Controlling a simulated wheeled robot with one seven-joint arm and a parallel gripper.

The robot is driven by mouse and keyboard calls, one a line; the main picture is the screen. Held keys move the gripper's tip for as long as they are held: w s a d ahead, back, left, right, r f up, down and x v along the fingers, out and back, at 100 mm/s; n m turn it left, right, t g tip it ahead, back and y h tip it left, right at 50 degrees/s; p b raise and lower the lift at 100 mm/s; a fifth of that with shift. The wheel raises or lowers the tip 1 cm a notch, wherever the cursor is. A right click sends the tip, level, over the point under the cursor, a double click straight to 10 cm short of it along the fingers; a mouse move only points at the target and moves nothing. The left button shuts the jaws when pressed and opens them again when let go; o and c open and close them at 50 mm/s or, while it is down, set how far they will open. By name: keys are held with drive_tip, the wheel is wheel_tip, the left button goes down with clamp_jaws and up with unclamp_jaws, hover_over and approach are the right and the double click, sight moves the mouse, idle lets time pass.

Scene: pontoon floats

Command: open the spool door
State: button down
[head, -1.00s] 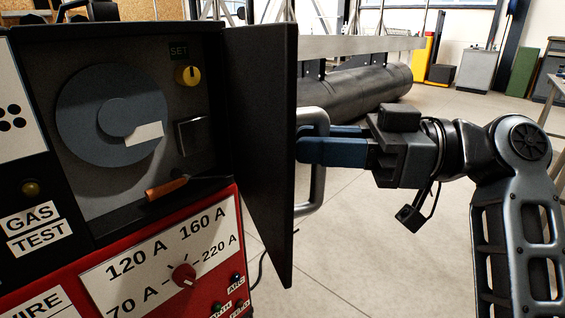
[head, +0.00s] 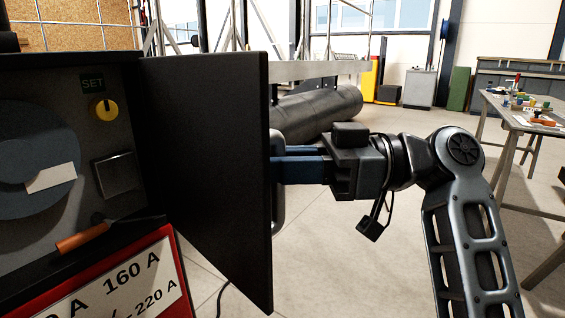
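The spool door (head: 205,165) is a dark flat panel hinged at the right side of the machine's spool compartment (head: 50,75). It stands wide open, swung out to the right. Its light grey handle (head: 279,210) is on the door's far face, mostly hidden behind the door edge. My gripper (head: 280,166), with blue fingers, reaches in from the right at the handle. The fingertips are partly hidden by the handle and door edge, so their grip is not clear. Inside the compartment are a blue-grey spool (head: 35,160) with a white label and an orange-handled tool (head: 82,237).
A yellow knob (head: 104,109) sits under a SET label inside the compartment. A large dark pipe (head: 315,110) lies behind the door. A workbench (head: 525,122) with small items stands at the right. The floor between is clear.

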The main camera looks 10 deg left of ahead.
drive_tip(key=c, duration=1.1)
unclamp_jaws()
drive_tip(key=shift+a, duration=0.35)
drive_tip(key=v, duration=0.7)
drive_tip(key=shift+d+p, duration=0.4)
drive_tip(key=shift+w, duration=0.1)
